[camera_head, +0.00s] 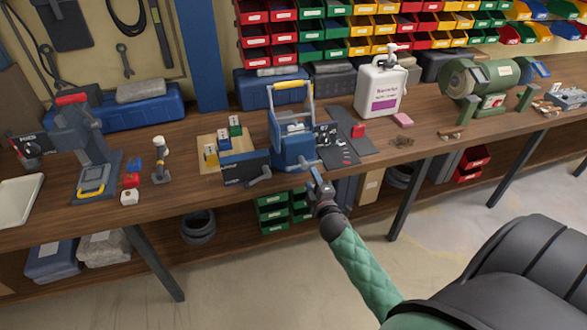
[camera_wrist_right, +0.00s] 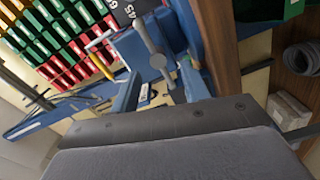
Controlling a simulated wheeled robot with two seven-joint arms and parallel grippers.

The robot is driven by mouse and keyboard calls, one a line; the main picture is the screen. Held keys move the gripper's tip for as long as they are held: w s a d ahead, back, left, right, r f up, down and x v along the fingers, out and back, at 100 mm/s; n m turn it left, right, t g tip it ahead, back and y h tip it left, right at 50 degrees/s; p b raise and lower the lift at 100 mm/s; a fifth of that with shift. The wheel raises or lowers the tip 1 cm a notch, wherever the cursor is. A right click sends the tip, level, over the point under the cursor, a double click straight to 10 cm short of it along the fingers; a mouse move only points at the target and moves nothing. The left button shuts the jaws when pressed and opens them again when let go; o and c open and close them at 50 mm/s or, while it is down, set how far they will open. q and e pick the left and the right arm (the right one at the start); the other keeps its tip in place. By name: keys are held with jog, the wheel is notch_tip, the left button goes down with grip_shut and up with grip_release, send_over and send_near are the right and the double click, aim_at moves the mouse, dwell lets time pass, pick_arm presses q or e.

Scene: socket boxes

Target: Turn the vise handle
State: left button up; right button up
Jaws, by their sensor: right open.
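The blue vise (camera_head: 292,152) stands at the front edge of the wooden bench, left of the middle in the head view. Its grey handle bar (camera_wrist_right: 150,38), with a round hub, shows upright and slightly tilted in the right wrist view. My right gripper (camera_head: 315,178) reaches in from the lower right, just in front of the vise. In the wrist view its fingers (camera_wrist_right: 162,88) are spread apart, with the handle ahead of them. I cannot tell whether a finger touches the handle; nothing is visibly gripped. My left gripper is in neither view.
A white jug (camera_head: 381,88) and a green bench grinder (camera_head: 474,80) stand to the right. Green bins (camera_head: 273,212) sit below the bench. The floor before the bench is open.

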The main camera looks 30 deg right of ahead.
aim_at(305, 167)
jog(key=shift+w+a+r+n+y+p, duration=0.1)
jog(key=shift+w+r+n+y+p, duration=0.25)
jog(key=shift+w, duration=0.1)
jog(key=p+x, duration=0.2)
jog(key=x, duration=0.3)
jog(key=shift+w, duration=0.15)
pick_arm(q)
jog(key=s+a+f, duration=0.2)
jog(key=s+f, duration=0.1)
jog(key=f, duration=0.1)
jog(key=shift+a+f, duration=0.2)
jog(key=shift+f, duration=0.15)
pick_arm(e)
jog(key=shift+x, duration=0.8)
jog(key=shift+f, duration=0.1)
jog(key=c, duration=1)
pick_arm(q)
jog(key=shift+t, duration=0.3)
pick_arm(e)
jog(key=shift+m, duration=0.45)
